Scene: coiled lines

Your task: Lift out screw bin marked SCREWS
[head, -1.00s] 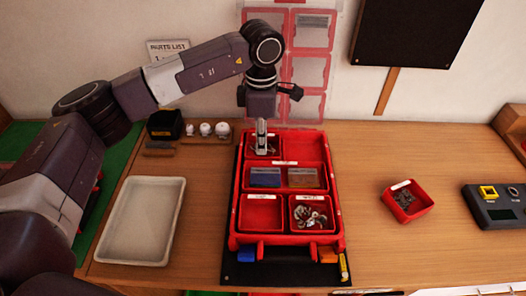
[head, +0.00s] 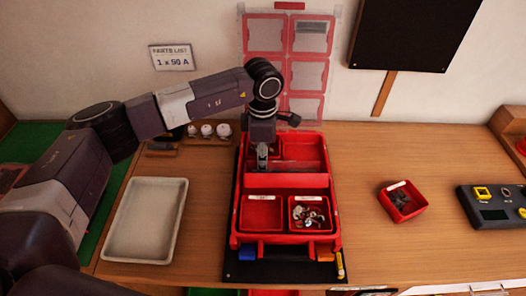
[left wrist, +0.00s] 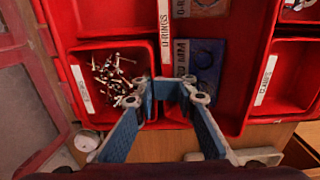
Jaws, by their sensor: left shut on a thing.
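The red screw bin (left wrist: 108,55), labelled SCREWS and holding loose screws, sits at the left of the left wrist view. My left gripper (left wrist: 170,85) is shut on its wall, with blue finger pads either side of that wall. In the head view the left gripper (head: 262,160) stands at the left side of the red case (head: 236,215), hiding most of the bin. The blue packet (left wrist: 197,65) lies right beside the fingers. My right gripper is not in view.
A bin of metal parts (head: 309,214) and an empty bin (head: 261,214) are in the case front. A pale tray (head: 113,222) stands left, and another small red bin (head: 403,200) right. A dark device (head: 492,207) is at far right. Table between case and small bin is clear.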

